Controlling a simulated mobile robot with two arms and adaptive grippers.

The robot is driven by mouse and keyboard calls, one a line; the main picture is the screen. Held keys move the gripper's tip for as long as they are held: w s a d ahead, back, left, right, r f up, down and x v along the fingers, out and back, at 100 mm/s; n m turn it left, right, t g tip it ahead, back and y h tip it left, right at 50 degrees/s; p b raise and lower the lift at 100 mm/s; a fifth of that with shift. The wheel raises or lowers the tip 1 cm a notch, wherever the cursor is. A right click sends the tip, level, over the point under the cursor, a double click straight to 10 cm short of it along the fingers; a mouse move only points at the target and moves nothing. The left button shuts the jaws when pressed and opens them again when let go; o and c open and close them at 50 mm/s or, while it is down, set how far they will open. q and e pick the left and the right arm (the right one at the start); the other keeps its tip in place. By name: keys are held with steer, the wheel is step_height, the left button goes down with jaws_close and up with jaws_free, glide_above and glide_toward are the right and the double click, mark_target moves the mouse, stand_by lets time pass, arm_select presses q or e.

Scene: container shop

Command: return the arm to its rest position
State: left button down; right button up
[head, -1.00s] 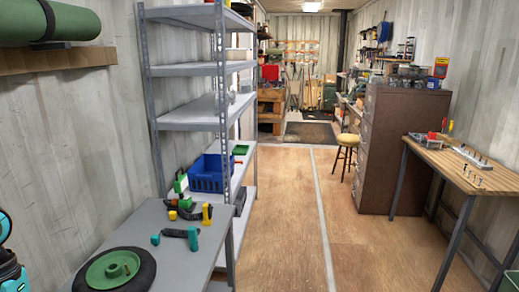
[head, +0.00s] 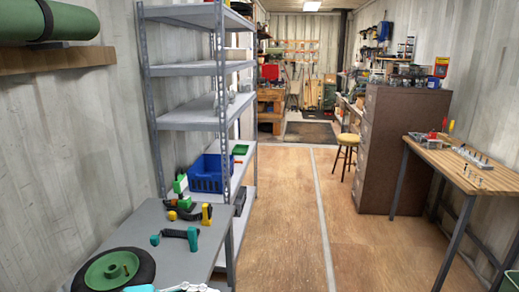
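Neither gripper shows clearly in the head view. Only a small teal and white part, which looks like mine, pokes in at the bottom edge, in front of the grey table (head: 147,232). Whether any fingers belong to it is hidden below the frame. On the table lie a wheel with a green hub (head: 112,269), a teal-handled tool (head: 178,235) and a yellow-and-black tool (head: 190,212).
A grey metal shelf (head: 190,117) stands behind the table, with a blue crate (head: 207,173) on a lower level. A wooden workbench (head: 462,165) and brown cabinet (head: 396,150) stand at right. The wooden floor (head: 283,225) between is clear.

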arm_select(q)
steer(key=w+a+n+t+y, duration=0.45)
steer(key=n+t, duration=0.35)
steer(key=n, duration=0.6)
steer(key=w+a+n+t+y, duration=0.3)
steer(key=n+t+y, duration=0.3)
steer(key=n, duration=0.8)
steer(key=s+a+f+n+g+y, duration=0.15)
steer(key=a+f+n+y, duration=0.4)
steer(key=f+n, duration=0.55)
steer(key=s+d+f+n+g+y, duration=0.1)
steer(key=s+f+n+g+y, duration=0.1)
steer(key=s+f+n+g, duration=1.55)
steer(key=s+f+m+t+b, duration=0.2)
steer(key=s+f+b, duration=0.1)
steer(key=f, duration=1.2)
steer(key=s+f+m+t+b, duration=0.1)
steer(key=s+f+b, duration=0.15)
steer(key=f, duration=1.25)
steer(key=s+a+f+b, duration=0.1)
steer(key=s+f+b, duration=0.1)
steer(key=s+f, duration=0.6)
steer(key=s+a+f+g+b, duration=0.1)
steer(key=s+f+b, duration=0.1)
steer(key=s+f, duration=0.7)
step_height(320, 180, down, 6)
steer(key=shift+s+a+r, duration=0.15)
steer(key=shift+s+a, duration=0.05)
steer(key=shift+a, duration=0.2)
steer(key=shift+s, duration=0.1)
